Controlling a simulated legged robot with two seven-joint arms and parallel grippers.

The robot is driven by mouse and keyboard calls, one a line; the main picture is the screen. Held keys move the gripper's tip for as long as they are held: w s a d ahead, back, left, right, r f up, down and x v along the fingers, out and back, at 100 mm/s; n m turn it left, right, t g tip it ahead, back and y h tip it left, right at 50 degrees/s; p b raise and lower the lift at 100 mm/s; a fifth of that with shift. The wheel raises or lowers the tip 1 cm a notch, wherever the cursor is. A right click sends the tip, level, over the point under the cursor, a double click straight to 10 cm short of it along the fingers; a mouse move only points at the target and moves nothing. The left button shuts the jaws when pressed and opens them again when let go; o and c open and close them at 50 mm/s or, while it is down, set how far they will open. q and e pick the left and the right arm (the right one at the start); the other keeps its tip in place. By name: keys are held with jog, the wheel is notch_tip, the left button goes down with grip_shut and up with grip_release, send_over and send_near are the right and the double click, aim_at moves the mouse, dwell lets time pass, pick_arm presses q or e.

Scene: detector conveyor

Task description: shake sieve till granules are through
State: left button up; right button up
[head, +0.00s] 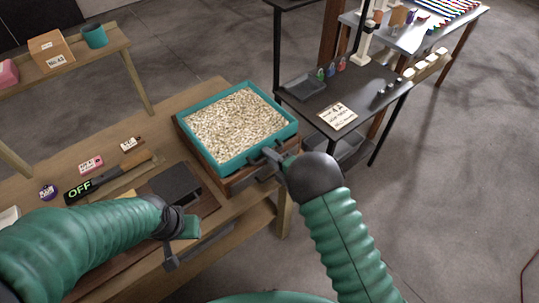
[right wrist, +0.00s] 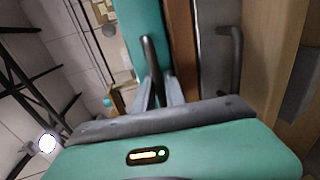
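The sieve (head: 203,171) has a teal square frame filled with pale granules (head: 236,122). It sits on a brown wooden box on the table, and granules cover its whole bed. In the right wrist view the sieve's teal side (right wrist: 145,22) carries a dark grey handle (right wrist: 150,58). My right gripper (head: 274,156) is at the sieve's near right side, its fingers (right wrist: 159,92) closed around that handle. My left gripper (head: 172,252) hangs near the table's front edge, apart from the sieve; its fingers are too unclear to judge. What lies beneath the granules is hidden.
On the wooden table lie a black device reading OFF (head: 82,190), small labelled cards (head: 91,164) and a dark grey block (head: 176,184). A black side table (head: 372,98) with a tray stands right of the sieve. Open floor lies further right.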

jog(key=shift+c, duration=1.1)
grip_shut()
jog(key=shift+s+f, duration=0.1)
jog(key=shift+s, duration=0.05)
